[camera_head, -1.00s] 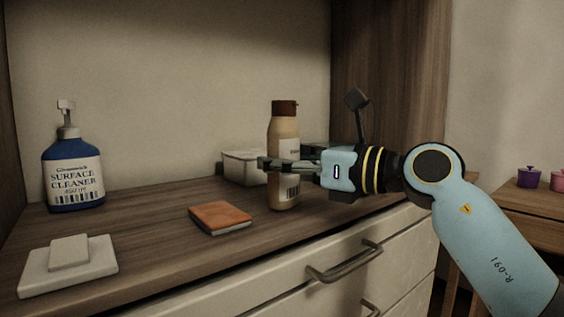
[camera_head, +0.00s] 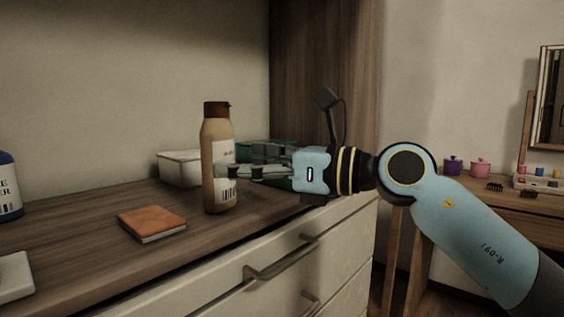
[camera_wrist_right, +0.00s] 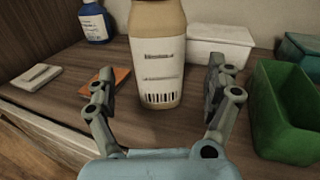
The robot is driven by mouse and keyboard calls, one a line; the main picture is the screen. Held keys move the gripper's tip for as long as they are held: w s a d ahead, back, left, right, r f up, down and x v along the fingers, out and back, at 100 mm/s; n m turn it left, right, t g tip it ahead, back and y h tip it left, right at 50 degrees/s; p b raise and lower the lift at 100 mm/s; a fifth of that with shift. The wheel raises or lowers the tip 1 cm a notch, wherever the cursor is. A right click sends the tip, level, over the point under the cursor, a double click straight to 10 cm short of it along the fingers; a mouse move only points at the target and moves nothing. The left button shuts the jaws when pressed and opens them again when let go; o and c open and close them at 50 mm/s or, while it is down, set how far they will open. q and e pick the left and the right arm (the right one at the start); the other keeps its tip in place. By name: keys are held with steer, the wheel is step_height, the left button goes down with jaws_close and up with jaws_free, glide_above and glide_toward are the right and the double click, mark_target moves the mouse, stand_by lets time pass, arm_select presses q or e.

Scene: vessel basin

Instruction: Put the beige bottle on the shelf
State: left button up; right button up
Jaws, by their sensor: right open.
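The beige bottle (camera_head: 220,150) with a brown cap stands upright on the wooden counter in the head view. In the right wrist view the bottle (camera_wrist_right: 157,55) stands straight ahead, its white label facing me. My right gripper (camera_head: 222,171) is at the bottle's right side at mid height. In the right wrist view its two fingers (camera_wrist_right: 160,85) are spread apart, with the bottle just beyond and partly between the tips. I cannot tell whether either finger touches it. The counter (camera_head: 95,250) is the only shelf-like surface I can make out. My left gripper is not in view.
An orange-brown notebook (camera_head: 152,222) lies left of the bottle. A white box (camera_head: 180,168) stands behind it, and a green bin (camera_wrist_right: 288,110) stands to the right. A blue cleaner bottle (camera_head: 8,187) is at the far left. Drawers with handles (camera_head: 282,262) are below the counter's front edge.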

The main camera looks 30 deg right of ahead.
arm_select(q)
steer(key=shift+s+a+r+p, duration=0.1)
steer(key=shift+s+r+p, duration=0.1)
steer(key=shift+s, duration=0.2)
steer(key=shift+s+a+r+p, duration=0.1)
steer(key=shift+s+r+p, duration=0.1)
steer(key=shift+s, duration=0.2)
arm_select(e)
steer(key=v, duration=0.6)
steer(key=shift+s, duration=0.25)
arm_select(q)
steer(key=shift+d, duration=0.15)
arm_select(e)
steer(key=shift+d, duration=0.15)
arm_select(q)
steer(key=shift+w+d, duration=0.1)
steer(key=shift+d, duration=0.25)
